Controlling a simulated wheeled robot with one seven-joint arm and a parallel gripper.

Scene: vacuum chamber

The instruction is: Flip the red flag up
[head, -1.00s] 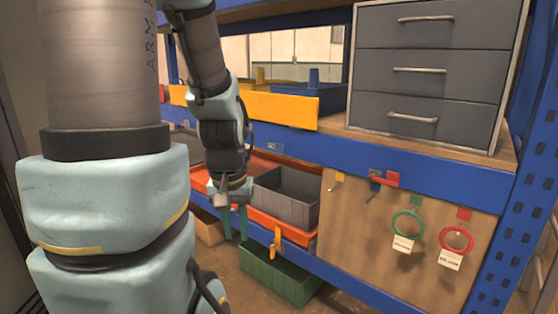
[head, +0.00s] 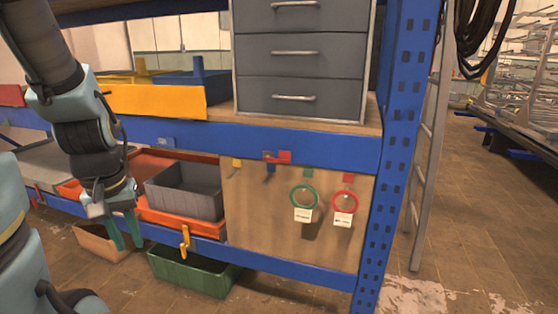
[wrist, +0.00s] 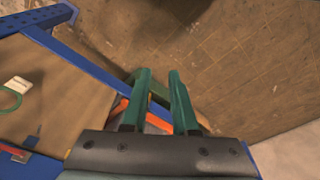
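The red flag (head: 278,157) is a small red piece lying sideways on a mount on the front of the blue shelf beam, below the grey drawers. A red piece that looks like it (wrist: 12,150) shows at the left edge of the wrist view. My gripper (head: 125,238) has green fingers and hangs pointing down, well left of the flag and lower than it, in front of the shelf. The wrist view shows its two fingers (wrist: 158,80) apart with nothing between them. The gripper is not touching the flag.
A green ring (head: 304,208) and a red ring (head: 344,219) with white tags hang on the board below the flag. An orange lever (head: 185,241) sits on the lower beam, with a green bin (head: 190,280) underneath. A ladder (head: 428,150) stands right of the shelf; floor there is open.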

